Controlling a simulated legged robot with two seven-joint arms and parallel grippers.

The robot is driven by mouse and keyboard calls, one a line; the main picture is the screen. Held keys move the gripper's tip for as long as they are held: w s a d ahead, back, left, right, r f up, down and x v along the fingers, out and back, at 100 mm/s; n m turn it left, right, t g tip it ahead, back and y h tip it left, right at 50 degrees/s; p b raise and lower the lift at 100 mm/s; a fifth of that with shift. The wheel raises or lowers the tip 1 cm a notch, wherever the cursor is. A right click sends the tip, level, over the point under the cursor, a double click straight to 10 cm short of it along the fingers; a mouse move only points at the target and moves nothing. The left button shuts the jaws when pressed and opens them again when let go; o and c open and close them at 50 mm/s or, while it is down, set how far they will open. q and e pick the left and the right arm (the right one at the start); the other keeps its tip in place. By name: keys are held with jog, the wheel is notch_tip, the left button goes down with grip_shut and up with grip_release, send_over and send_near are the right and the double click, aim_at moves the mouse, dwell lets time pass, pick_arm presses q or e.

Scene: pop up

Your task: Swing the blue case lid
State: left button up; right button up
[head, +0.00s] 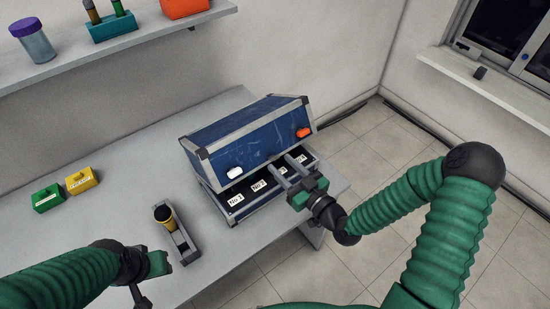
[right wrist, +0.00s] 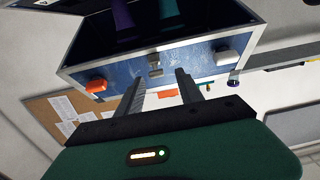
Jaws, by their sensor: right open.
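The blue case lid (head: 245,135), with metal edges, is partly raised above its base. A gap shows at the front between them. The lid front carries a white latch (head: 235,172) on the left and an orange latch (head: 303,132) on the right. The base (head: 262,193) shows dark slots with number labels. My right gripper (head: 286,164) is open, its fingers at the gap under the lid's front edge. In the right wrist view the two fingers (right wrist: 160,88) point at the blue front panel (right wrist: 190,62); contact is unclear. My left gripper (head: 150,280) is low at left, away from the case.
The case stands on a grey table (head: 130,150) near its right end. A grey holder with a yellow-and-black cylinder (head: 165,215) lies in front left of it. Green (head: 47,198) and yellow (head: 82,181) blocks sit farther left. A wall shelf (head: 120,42) holds several items.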

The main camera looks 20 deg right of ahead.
aim_at(277, 158)
jog(key=x, duration=0.4)
jog(key=shift+w+a+r, duration=0.1)
jog(key=shift+a, duration=0.05)
jog(key=shift+w+d, duration=0.2)
jog(key=shift+d, duration=0.55)
jog(key=shift+a, duration=0.6)
jog(key=c, duration=0.8)
grip_shut()
pick_arm(q)
jog(key=shift+r, duration=0.3)
pick_arm(e)
jog(key=shift+d, duration=0.1)
pick_arm(q)
jog(key=shift+s, duration=0.1)
pick_arm(e)
jog(key=shift+d, duration=0.1)
